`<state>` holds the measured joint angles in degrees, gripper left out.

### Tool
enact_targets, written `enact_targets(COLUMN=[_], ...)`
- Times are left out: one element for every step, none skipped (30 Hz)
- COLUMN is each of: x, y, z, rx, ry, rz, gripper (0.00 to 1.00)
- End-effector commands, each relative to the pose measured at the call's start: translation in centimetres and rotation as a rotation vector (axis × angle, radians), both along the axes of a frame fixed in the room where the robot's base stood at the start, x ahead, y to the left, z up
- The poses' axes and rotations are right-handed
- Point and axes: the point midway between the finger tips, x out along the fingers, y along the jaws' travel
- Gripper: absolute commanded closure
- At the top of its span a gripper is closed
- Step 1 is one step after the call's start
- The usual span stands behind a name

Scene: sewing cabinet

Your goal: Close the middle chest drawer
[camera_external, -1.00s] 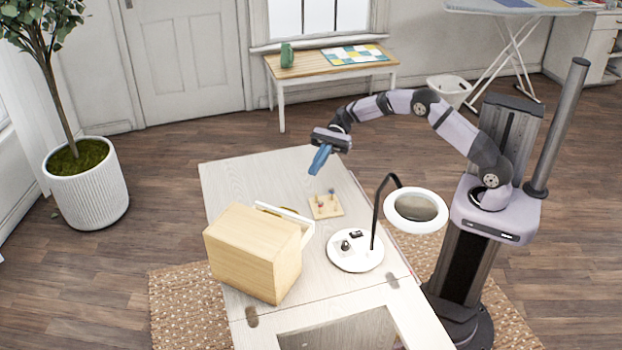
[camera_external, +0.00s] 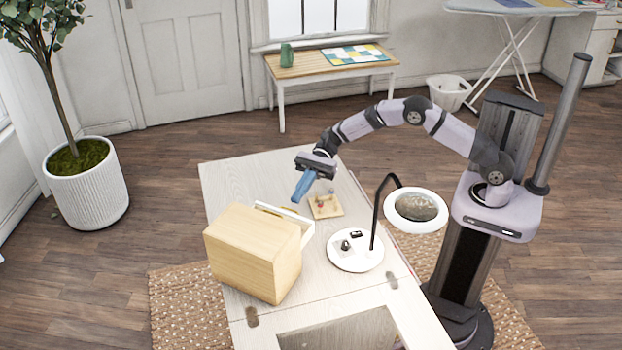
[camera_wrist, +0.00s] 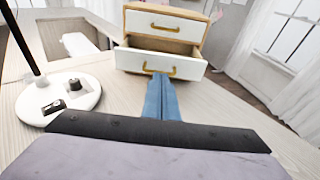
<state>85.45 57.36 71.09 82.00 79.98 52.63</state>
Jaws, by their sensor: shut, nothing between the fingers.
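The light wooden chest (camera_external: 250,255) stands on the pale cabinet top, its front turned away from the outside camera. In the wrist view its white drawer fronts with brass handles face me. The upper drawer (camera_wrist: 140,20) is shut. The drawer below it, the open drawer (camera_wrist: 130,60), is pulled out and looks empty inside; its white edge also shows in the outside view (camera_external: 262,208). Any drawer beneath it is hidden. My gripper (camera_external: 299,198) is shut and empty, with blue fingers (camera_wrist: 160,80) pointing at the open drawer's handle. I cannot tell whether they touch it.
A small wooden board with pegs (camera_external: 330,211) lies near my gripper. A magnifier lamp (camera_external: 355,262) with a round white base stands right of the chest; its base is at the left in the wrist view (camera_wrist: 75,105). The far end of the cabinet top (camera_external: 245,175) is clear.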

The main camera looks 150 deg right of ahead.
Motion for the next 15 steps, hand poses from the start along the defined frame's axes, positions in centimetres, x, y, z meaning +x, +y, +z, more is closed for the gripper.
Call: enact_targets(x=[0.6, 0.9, 1.3, 1.5, 1.7, 1.9, 2.0, 2.1, 2.2, 2.2, 2.3, 2.3, 2.3, 2.3, 2.3], y=[0.1, 0.1, 0.1, 0.1, 0.1, 0.1, 0.1, 0.0, 0.0, 0.0, 0.0, 0.0, 0.0, 0.0, 0.0], z=[-0.1, -0.1, -0.2, -0.3, -0.3, -0.4, -0.4, -0.4, -0.5, -0.5, -0.5, -0.5, -0.5, -0.5, -0.5], rx=[0.0, 0.0, -0.001, -0.001, -0.001, -0.001, -0.001, -0.001, -0.001, -0.001, -0.001, -0.001, -0.001, -0.001, -0.001], ry=[0.0, 0.001, 0.001, 0.001, 0.001, 0.0, 0.0, 0.0, 0.0, 0.0, 0.0, 0.0, 0.0, 0.0, 0.0], rz=[0.002, 0.002, 0.001, 0.001, 0.001, 0.001, 0.0, 0.0, 0.0, 0.0, 0.0, -0.001, -0.001, -0.001, -0.001], gripper=[1.0, 1.0, 1.0, 1.0, 1.0, 1.0, 1.0, 1.0, 1.0, 1.0, 1.0, 1.0, 1.0, 1.0, 1.0])
